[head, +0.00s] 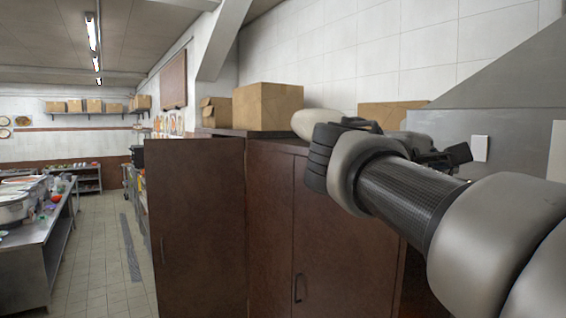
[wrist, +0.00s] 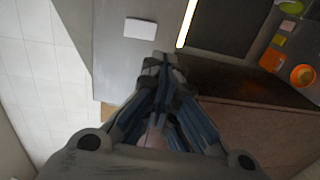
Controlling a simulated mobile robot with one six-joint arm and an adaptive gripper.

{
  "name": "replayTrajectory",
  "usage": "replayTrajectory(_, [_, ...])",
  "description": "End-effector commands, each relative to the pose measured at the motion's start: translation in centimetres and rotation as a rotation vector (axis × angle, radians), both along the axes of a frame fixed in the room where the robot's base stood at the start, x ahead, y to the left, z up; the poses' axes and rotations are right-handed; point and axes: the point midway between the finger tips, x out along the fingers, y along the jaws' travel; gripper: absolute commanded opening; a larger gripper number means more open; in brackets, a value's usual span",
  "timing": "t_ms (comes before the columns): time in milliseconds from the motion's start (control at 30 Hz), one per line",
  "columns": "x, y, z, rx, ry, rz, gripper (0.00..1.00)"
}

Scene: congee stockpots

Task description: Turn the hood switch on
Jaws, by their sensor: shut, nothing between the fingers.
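The hood switch (head: 480,148) looks like a small plain white plate on the grey metal side of the hood (head: 515,85). It also shows in the wrist view (wrist: 140,28), on the grey panel just beyond the fingertips and a little left of them. My gripper (head: 460,155) points toward the hood, and its fingers are shut and empty. In the wrist view the closed fingertips (wrist: 158,60) appear close below the plate. I cannot tell whether they touch the panel. The plate's on or off position is not readable.
A tall brown cabinet (head: 200,225) stands beneath and left of my arm. Cardboard boxes (head: 268,106) sit on top. A lit strip (wrist: 186,22) and an orange cup-like thing (wrist: 302,75) show at right in the wrist view. A tiled aisle (head: 105,260) is open at left.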

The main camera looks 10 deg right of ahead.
Motion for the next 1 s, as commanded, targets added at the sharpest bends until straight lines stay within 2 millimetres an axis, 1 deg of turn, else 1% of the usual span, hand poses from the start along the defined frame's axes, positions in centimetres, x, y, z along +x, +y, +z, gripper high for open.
replayTrajectory(33, [-0.3,1.1,-0.5,0.0,0.002,0.005,0.0])
replayTrajectory(100, [-0.8,2.4,-0.6,0.0,0.002,0.004,0.0])
replayTrajectory(200, [-1.4,3.7,-0.8,0.001,0.003,0.002,0.0])
replayTrajectory(300, [-1.8,4.6,-0.9,0.001,0.003,0.001,0.0])
replayTrajectory(467, [-2.1,5.1,-0.9,0.001,0.003,-0.002,0.0])
replayTrajectory(767, [-2.2,5.1,-1.1,0.004,0.004,-0.002,0.0])
replayTrajectory(833, [-2.4,5.0,-2.2,0.021,0.009,0.003,0.0])
replayTrajectory(867, [-2.5,5.0,-3.1,0.038,0.013,0.008,0.0])
replayTrajectory(967, [-3.4,5.1,-8.1,0.127,0.034,0.027,0.0])
replayTrajectory(1000, [-3.9,5.2,-10.9,0.179,0.044,0.039,0.0])
